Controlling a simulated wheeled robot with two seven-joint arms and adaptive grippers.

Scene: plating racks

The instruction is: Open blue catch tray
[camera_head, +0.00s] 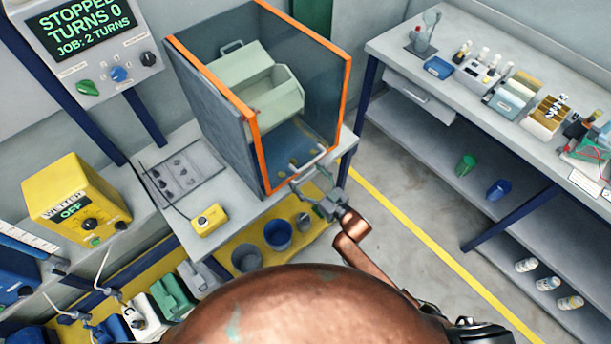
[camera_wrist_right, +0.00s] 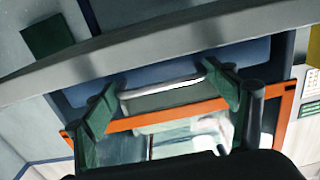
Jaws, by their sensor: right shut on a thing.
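The blue catch tray (camera_head: 297,150) lies low inside an orange-edged enclosure (camera_head: 255,120), below a pale green bin (camera_head: 272,93). Its light handle (camera_head: 307,172) is at the enclosure's lower front edge. My right gripper (camera_head: 322,191) is at that handle and is shut on it. In the right wrist view, the silver handle (camera_wrist_right: 165,92) lies between the two green fingers of the right gripper (camera_wrist_right: 165,100), with the orange edge behind. How far the tray is out is hard to tell. My left gripper is not in view.
A yellow box (camera_head: 207,220) and a grey panel (camera_head: 182,172) lie on the table left of the enclosure. Buckets (camera_head: 278,234) stand below. A long bench (camera_head: 450,60) with small items is at the right. The floor (camera_head: 400,180) between is clear.

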